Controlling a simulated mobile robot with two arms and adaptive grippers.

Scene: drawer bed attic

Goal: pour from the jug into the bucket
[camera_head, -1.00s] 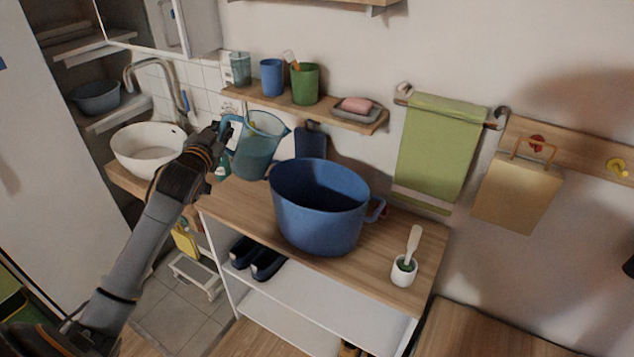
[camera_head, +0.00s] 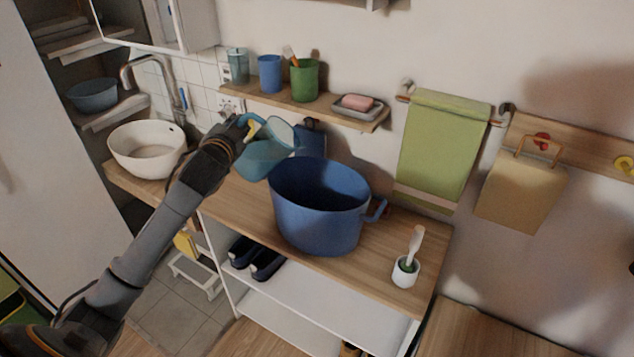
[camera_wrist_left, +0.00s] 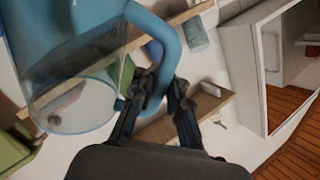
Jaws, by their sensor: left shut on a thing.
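The translucent blue jug (camera_head: 264,158) is held in the air at the upper left of the bucket in the head view, tilted with its open mouth toward the bucket side. My left gripper (camera_head: 243,127) is shut on the jug's handle. In the left wrist view the jug (camera_wrist_left: 75,60) fills the upper left, and the gripper (camera_wrist_left: 158,92) closes around its blue handle. The blue bucket (camera_head: 318,220) stands upright on the wooden counter, its handle at the right. Its inside bottom is hidden. I see no stream of liquid. My right gripper is not in view.
A white basin (camera_head: 147,152) stands left of the jug. A wall shelf (camera_head: 300,106) with cups and a soap dish hangs above. A white brush holder (camera_head: 404,272) stands on the counter (camera_head: 375,262) right of the bucket. A green towel (camera_head: 443,145) hangs behind.

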